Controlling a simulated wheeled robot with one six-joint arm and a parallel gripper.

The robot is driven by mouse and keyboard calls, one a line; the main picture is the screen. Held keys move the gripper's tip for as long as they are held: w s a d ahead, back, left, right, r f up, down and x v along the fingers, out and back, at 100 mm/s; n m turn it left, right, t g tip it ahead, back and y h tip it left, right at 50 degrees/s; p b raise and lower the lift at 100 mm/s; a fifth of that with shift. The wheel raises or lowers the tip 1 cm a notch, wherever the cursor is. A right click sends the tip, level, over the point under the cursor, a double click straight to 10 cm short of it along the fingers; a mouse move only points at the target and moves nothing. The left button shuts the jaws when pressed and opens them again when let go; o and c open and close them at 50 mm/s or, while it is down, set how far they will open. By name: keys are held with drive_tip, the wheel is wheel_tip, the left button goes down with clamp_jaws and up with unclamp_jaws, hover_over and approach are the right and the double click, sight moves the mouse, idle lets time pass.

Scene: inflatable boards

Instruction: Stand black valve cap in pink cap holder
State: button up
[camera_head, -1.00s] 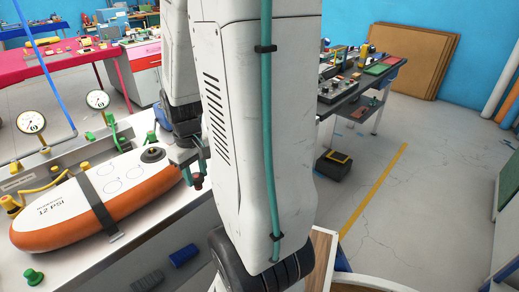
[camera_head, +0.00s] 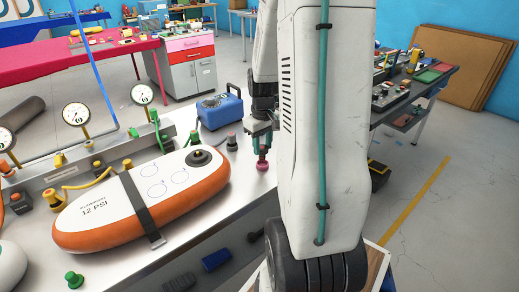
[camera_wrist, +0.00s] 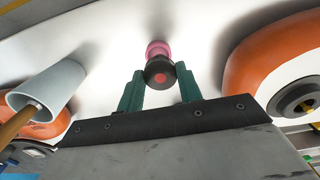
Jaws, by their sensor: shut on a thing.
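My gripper (camera_head: 261,138) points down over the bench at the right end of the orange-and-white board. In the wrist view, its two teal fingers (camera_wrist: 160,84) are shut on the black valve cap (camera_wrist: 160,70), which shows a red dot on its near face. The pink cap holder (camera_wrist: 157,47) is directly beyond the cap, partly hidden by it. In the head view, the pink holder (camera_head: 262,164) stands on the bench just below the fingertips. I cannot tell whether the cap touches the holder or sits in it.
The orange-and-white board (camera_head: 140,200) with a dark strap lies left of the holder. A blue case (camera_head: 219,108) stands behind. Pressure gauges (camera_head: 142,95) line the bench back. A blue block (camera_head: 216,260) lies in front. A pale cone-shaped object (camera_wrist: 46,88) is left in the wrist view.

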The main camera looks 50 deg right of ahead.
sight(263, 146)
drive_tip(key=shift+w+d, duration=0.1)
drive_tip(key=shift+d, duration=0.15)
drive_tip(key=shift+f, duration=1.8)
drive_tip(key=shift+f, duration=0.15)
drive_tip(key=o, duration=0.9)
drive_tip(key=shift+o, duration=0.2)
